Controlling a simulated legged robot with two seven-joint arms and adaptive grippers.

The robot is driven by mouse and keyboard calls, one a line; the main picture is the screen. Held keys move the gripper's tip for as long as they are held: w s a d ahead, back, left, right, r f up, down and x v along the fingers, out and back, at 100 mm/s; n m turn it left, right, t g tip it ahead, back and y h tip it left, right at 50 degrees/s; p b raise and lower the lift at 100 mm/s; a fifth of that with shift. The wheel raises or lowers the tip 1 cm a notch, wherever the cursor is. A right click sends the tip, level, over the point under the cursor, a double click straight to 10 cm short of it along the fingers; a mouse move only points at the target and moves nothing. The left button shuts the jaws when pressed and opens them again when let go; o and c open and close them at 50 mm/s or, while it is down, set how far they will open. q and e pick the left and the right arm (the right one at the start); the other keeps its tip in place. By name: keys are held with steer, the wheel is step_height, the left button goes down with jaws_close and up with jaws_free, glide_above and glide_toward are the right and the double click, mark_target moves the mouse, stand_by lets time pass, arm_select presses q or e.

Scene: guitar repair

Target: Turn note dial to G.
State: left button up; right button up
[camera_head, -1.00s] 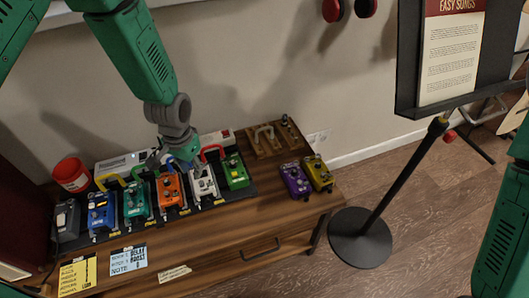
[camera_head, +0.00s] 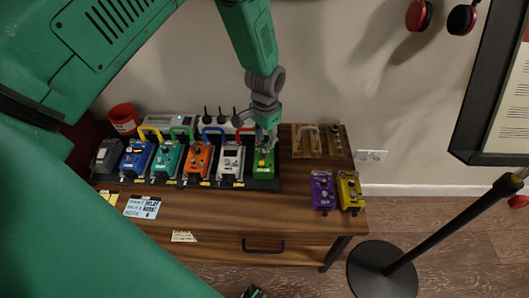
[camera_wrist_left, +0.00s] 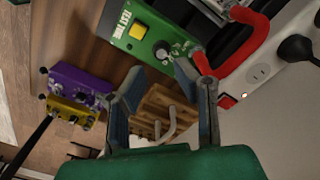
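The green pedal (camera_head: 263,165) stands at the right end of the row on the pedalboard. In the left wrist view the green pedal (camera_wrist_left: 128,22) shows a yellow button, a small display and a dark round dial (camera_wrist_left: 162,50). The dial's setting is too small to read. My left gripper (camera_head: 266,143) is above the green pedal, pointing down. In the left wrist view my left gripper (camera_wrist_left: 158,76) has its two fingers apart with nothing between them; the dial shows just beyond the fingertips. I cannot tell whether they touch it.
Several other pedals stand left of the green one, with coloured cables behind. A purple pedal (camera_head: 323,189) and a yellow pedal (camera_head: 350,190) stand to the right on the wooden cabinet (camera_head: 215,218). A blue note card (camera_head: 142,207) lies in front.

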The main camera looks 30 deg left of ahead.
mark_target(265, 152)
arm_select(q)
steer(key=f, duration=0.1)
steer(key=d+f, duration=0.1)
steer(key=f, duration=0.1)
steer(key=shift+s+a+f+b, duration=0.1)
steer(key=shift+a+f+b, duration=0.1)
steer(key=shift+a+f, duration=0.3)
steer(key=shift+a+f+b, duration=0.15)
steer(key=shift+a+f, duration=0.1)
steer(key=shift+f, duration=0.35)
steer(key=shift+a+f, duration=0.2)
steer(key=shift+a, duration=0.15)
steer(key=shift+d+r, duration=0.1)
steer(key=shift+d, duration=0.2)
steer(key=c, duration=0.4)
steer(key=shift+d+r, duration=0.1)
steer(key=shift+d, duration=0.25)
jaws_close()
